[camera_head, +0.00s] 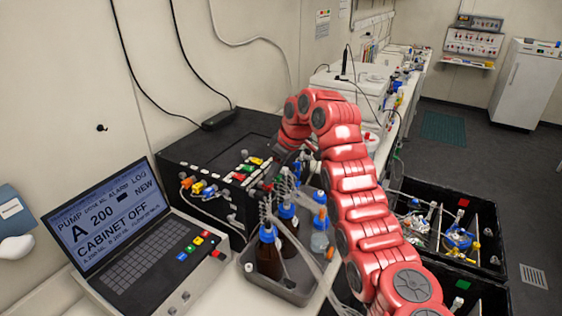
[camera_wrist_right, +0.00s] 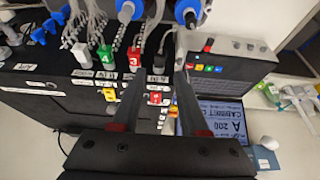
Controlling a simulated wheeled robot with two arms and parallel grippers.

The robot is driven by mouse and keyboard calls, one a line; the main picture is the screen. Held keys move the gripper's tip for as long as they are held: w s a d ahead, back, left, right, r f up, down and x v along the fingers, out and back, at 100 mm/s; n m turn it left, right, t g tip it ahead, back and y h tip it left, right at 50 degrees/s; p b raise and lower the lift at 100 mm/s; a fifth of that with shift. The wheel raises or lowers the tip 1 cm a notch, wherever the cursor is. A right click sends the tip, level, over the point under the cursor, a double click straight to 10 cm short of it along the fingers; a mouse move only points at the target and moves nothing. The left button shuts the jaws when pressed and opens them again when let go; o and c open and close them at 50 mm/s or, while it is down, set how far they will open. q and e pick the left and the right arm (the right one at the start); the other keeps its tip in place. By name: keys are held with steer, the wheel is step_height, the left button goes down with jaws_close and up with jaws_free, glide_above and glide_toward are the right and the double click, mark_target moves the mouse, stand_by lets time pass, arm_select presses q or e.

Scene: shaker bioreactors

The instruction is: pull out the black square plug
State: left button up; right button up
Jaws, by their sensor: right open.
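My right arm reaches over the black control box (camera_head: 215,150) in the head view, and its gripper is mostly hidden behind red arm links. In the right wrist view my right gripper (camera_wrist_right: 158,80) is open, with its two dark fingers spread over the plug panel. A small dark plug (camera_wrist_right: 158,76), which seems to be the black square one, shows between the fingers. It is small and blurred, and I cannot tell whether a finger touches it. A red plug (camera_wrist_right: 154,98) also lies between the fingers. My left gripper is not in view.
A green plug (camera_wrist_right: 105,54) and a white plug (camera_wrist_right: 82,53) stand beside the fingers, with tubing close by. A grey tray (camera_head: 286,291) of blue-capped bottles stands in front of the box. An open laptop-like console (camera_head: 140,245) is at the left.

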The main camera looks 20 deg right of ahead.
mark_target(264, 197)
steer(key=x, duration=0.8)
steer(key=shift+w+a+f, duration=0.1)
steer(key=shift+f, duration=0.1)
jaws_close()
steer(key=shift+d+f+b, duration=0.1)
steer(key=shift+d+b, duration=0.1)
steer(key=shift+b, duration=0.25)
steer(key=shift+s+d+b, duration=0.3)
steer(key=shift+s+b, duration=0.15)
steer(key=shift+s, duration=0.1)
